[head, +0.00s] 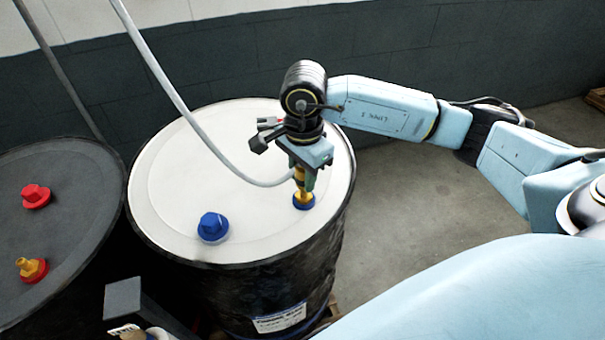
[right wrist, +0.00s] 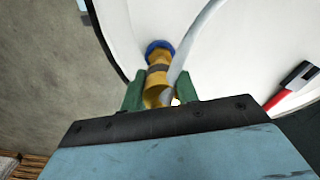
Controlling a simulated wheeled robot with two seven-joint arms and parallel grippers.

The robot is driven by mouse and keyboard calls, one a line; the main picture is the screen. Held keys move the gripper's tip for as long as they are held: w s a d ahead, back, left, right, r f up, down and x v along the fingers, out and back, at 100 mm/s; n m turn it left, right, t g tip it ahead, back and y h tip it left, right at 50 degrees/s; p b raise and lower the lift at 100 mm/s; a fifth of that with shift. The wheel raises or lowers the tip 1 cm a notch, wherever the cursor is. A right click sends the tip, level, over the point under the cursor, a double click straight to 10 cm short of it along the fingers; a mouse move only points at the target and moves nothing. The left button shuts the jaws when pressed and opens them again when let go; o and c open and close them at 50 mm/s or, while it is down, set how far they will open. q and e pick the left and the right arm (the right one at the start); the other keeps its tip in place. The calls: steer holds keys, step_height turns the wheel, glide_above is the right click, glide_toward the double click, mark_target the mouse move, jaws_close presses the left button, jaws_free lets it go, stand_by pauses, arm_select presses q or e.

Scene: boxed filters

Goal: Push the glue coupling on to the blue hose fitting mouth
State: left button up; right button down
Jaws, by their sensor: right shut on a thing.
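My right gripper (head: 302,178) points down over the white-topped drum (head: 190,165). Its green fingers (right wrist: 158,92) are shut on the yellow glue coupling (right wrist: 154,97) at the end of a pale grey hose (head: 178,98). The blue hose fitting (head: 304,201) sits on the lid right below, with a blue base and a yellow upper part; its base also shows in the right wrist view (right wrist: 159,46). Coupling and fitting look in line, with a dark band between the yellow parts. I cannot tell how far they are engaged. A grey block (head: 123,298) at the lower left may be my left gripper; its jaws are unclear.
A blue cap (head: 213,227) stands on the same lid, left of the fitting. A dark drum (head: 70,200) at left carries a red cap (head: 36,196) and a yellow fitting on a red base (head: 31,268). A dark wall (head: 420,60) runs behind. Floor at right is clear.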

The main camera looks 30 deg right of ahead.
mark_target(303, 188)
steer(key=shift+b, duration=0.55)
stand_by(1.2)
steer(key=shift+f+b, duration=2.05)
steer(key=shift+b, duration=0.05)
steer(key=c, duration=1)
jaws_free()
step_height(303, 188, up, 14)
steer(key=shift+d+f+b, duration=0.1)
steer(key=shift+f+b, duration=0.15)
steer(key=shift+b, duration=0.2)
